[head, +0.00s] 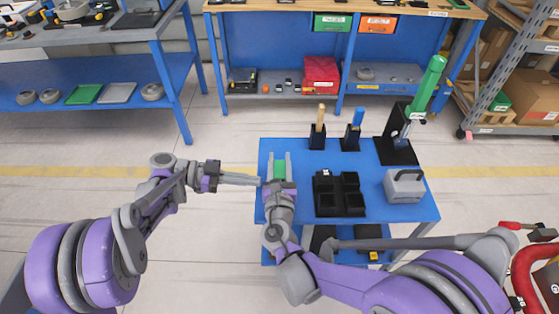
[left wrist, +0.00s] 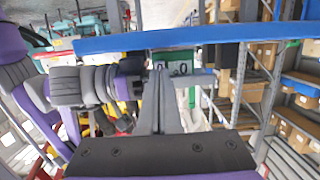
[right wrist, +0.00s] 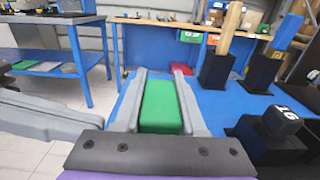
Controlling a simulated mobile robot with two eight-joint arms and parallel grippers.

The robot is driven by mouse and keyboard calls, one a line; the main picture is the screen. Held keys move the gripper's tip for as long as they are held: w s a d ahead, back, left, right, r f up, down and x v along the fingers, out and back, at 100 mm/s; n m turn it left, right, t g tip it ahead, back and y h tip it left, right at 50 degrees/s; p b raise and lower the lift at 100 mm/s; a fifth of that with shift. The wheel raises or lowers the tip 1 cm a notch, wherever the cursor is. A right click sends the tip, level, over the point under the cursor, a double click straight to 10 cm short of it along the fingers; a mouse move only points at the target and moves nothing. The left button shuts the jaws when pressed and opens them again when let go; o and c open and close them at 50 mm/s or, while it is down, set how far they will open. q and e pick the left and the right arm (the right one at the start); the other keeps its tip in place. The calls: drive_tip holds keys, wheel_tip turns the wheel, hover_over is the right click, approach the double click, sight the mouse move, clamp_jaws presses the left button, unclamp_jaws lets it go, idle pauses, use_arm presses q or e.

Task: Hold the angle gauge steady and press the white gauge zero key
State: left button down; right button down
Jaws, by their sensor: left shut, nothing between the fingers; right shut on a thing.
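The angle gauge (head: 280,171) is a green block at the left part of the blue table. My right gripper (head: 281,163) is shut on it; the right wrist view shows the green body (right wrist: 161,106) between the two fingers. My left gripper (head: 260,181) is shut and empty, pointing right, with its tips close beside the gauge.
The blue table (head: 285,148) also bears a black compartment tray (head: 340,212), a grey case (head: 404,188), a wooden-handled tool (head: 320,116), a blue-handled tool (head: 358,117) and a green cylinder (head: 428,85) on a black stand. Floor left of the table is clear.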

use_arm(q)
drive_tip(key=shift+f+v, duration=0.2)
drive_tip(key=shift+v, duration=0.75)
drive_tip(key=shift+f+v, duration=0.2)
drive_tip(key=shift+v, duration=0.7)
drive_tip(key=shift+a, duration=0.1)
idle(0.4)
use_arm(e)
drive_tip(key=shift+c, duration=2)
unclamp_jaws()
